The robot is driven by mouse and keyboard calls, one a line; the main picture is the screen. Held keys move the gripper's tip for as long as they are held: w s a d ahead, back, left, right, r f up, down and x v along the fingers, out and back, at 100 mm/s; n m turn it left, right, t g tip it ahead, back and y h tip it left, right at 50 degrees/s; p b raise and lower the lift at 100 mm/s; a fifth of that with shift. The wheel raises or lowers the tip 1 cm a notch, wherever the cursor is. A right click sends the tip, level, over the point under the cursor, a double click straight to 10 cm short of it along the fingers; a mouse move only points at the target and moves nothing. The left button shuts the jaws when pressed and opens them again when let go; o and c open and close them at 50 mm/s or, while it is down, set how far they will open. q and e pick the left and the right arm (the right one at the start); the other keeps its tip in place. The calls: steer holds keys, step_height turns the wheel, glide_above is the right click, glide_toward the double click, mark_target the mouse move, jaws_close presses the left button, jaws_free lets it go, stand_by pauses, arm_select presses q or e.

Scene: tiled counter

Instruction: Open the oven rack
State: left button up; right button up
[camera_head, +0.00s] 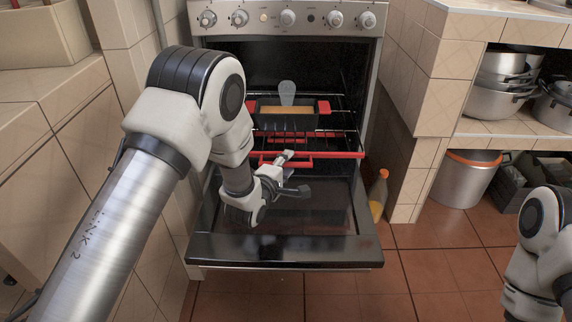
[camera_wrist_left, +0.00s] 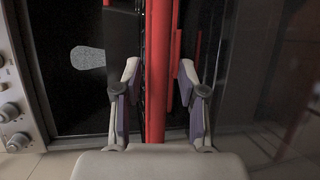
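The oven (camera_head: 284,27) stands with its dark door (camera_head: 285,248) folded down. Inside is a wire oven rack with a red front bar (camera_head: 335,155); more red bars show near and below it. My left gripper (camera_head: 291,175) is at the rack front, above the lowered door. In the left wrist view, a red bar (camera_wrist_left: 156,75) runs between the two fingers of the left gripper (camera_wrist_left: 158,88). The fingers are spread, with a gap showing on each side of the bar. My right arm shows at the lower right of the head view, but its gripper is out of frame.
A dark baking dish (camera_head: 262,110) with red handles and yellowish contents sits inside the oven. A bottle (camera_head: 378,194) stands on the floor beside the door. Tiled cabinets flank the oven; pots (camera_head: 497,97) and a bucket (camera_head: 464,180) are at right.

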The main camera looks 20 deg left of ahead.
arm_select(q)
steer(key=v, duration=1.2)
